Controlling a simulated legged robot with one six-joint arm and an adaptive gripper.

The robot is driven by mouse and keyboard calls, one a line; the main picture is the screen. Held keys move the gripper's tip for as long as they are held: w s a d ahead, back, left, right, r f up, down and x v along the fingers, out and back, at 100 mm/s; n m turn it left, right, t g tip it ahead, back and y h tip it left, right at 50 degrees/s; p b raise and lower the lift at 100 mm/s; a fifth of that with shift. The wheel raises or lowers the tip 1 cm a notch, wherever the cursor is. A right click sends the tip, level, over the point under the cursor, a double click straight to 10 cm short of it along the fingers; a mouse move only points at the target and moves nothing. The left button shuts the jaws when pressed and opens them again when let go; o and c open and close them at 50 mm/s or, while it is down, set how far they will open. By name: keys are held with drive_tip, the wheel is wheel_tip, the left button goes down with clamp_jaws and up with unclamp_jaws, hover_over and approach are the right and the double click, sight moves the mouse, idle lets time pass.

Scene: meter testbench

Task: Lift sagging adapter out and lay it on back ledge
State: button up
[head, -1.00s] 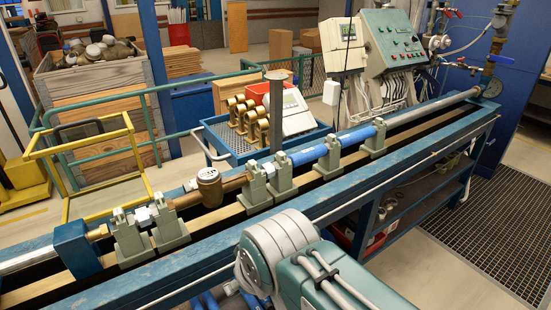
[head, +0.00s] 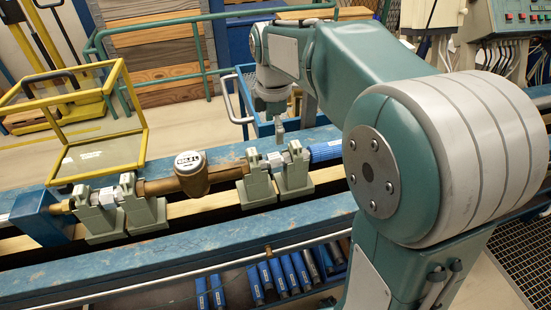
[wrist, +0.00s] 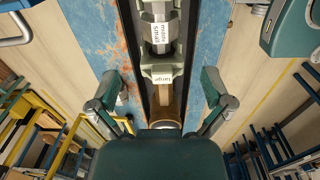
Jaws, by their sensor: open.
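A metal adapter with a pale middle (head: 275,160) sits between the two right clamps; whether it sags is too small to tell. Another pale adapter (head: 107,197) sits between the left clamps. My gripper (head: 280,137) hangs just above and behind the right clamp pair, open and empty. In the wrist view my gripper (wrist: 163,84) has its fingers spread on either side of the bench channel. The back ledge (head: 222,156) is the blue rail behind the clamps.
A brass meter (head: 191,175) sits in line between the clamp pairs. A blue pipe (head: 326,150) runs right from the right clamps. A yellow frame (head: 146,133) stands behind the left clamps. A blue trolley (head: 263,129) is behind my gripper.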

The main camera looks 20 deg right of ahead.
sight(275, 155)
wheel_tip(275, 155, down, 5)
drive_tip(key=shift+a+r, duration=0.1)
drive_tip(key=shift+d+f, duration=0.2)
drive_tip(key=shift+f, duration=0.5)
wheel_tip(275, 155, down, 4)
drive_tip(key=shift+d+r, duration=0.1)
drive_tip(key=shift+d, duration=0.05)
drive_tip(key=shift+f, duration=0.4)
drive_tip(key=c, duration=1.3)
